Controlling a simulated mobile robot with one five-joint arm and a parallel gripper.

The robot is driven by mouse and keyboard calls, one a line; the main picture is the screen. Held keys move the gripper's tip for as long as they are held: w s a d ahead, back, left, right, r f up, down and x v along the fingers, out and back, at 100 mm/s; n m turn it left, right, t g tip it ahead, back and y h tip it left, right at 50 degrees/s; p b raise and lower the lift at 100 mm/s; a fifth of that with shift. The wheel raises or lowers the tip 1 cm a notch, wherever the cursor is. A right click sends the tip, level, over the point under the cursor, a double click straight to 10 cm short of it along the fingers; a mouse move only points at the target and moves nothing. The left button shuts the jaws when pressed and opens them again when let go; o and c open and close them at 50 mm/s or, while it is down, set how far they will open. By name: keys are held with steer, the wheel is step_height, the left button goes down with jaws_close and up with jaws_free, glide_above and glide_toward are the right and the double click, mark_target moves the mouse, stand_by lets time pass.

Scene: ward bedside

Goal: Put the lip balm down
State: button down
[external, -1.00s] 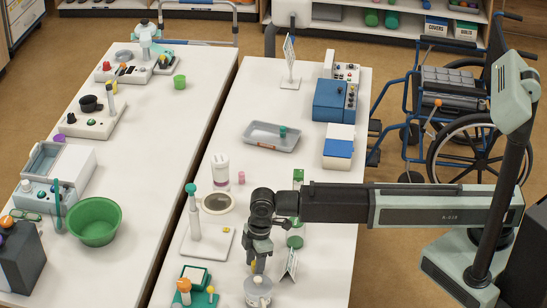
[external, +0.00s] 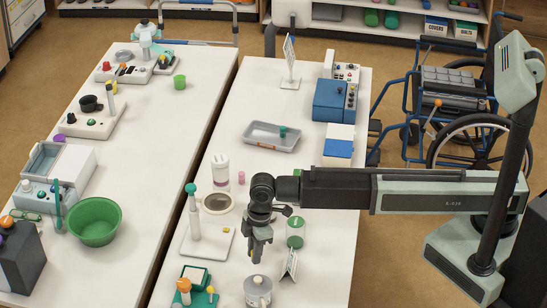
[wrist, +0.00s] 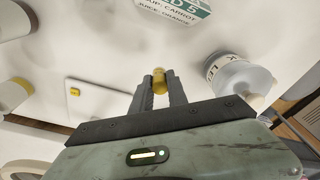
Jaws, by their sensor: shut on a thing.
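The lip balm, a small yellow piece (wrist: 158,76), shows between my fingertips in the wrist view. My gripper (wrist: 158,92) is shut on it. In the external view my gripper (external: 257,256) points down over the near part of the right-hand table (external: 330,195), and the balm cannot be made out there. How far it is above the tabletop is hard to tell.
A lidded pot (external: 258,292) stands just nearer than my gripper. A folded card (external: 290,264) stands to its right, and a green-lidded jar (external: 295,232) is behind. A white base with a yellow button (external: 208,243) lies to the left.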

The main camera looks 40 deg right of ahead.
step_height(320, 180, up, 5)
steer(key=p, duration=0.3)
